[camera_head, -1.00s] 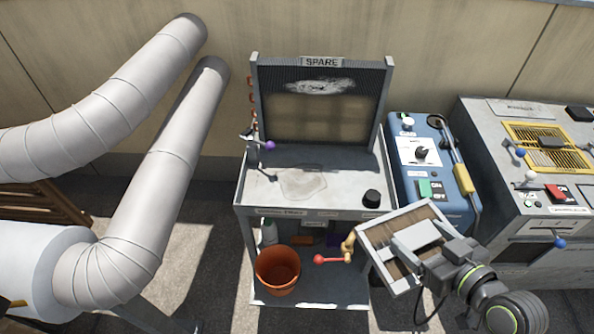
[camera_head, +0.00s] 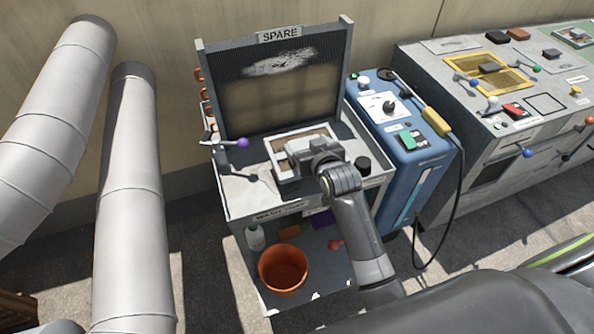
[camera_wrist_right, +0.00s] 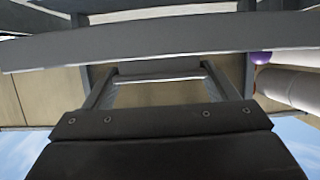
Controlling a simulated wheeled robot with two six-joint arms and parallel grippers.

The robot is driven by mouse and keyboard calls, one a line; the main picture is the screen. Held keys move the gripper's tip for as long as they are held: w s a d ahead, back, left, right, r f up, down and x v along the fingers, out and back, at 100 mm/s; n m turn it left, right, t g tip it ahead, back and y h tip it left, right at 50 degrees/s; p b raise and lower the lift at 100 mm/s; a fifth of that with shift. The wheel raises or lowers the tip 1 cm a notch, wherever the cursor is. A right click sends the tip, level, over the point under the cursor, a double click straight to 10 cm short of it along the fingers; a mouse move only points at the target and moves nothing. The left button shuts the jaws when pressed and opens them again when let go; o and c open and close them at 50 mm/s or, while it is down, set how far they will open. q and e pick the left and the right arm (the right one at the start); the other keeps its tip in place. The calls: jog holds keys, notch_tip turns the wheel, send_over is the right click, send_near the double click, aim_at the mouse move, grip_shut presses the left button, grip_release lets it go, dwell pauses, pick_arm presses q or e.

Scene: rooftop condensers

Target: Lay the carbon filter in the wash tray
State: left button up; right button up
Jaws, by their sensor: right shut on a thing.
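The carbon filter (camera_head: 296,140) is a flat, pale-grey frame with a brown inside. My right gripper (camera_head: 312,152) is shut on it and partly covers it in the head view. The filter is over the wash tray (camera_head: 243,196), the pale top of the grey stand, near its middle. I cannot tell whether the filter touches the tray surface. In the right wrist view a grey frame bar (camera_wrist_right: 150,45) crosses in front of the gripper fingers (camera_wrist_right: 160,80). My left gripper is not in view.
A panel marked SPARE (camera_head: 278,85) stands at the tray's back. A purple-knobbed lever (camera_head: 244,143) is at its left, a black knob (camera_head: 363,164) at its right. An orange bucket (camera_head: 283,270) sits below. A blue machine (camera_head: 402,130) stands close to the right.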

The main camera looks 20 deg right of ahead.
notch_tip(320, 180, down, 4)
jog(key=shift+f, duration=0.55)
notch_tip(320, 180, down, 2)
jog(key=shift+f+b, duration=0.25)
jog(key=shift+b, duration=0.25)
jog(key=shift+f, duration=0.5)
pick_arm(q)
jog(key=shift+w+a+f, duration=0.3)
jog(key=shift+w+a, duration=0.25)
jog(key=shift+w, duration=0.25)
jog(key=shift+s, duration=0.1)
pick_arm(e)
jog(key=o, duration=1.1)
jog(key=shift+f, duration=0.1)
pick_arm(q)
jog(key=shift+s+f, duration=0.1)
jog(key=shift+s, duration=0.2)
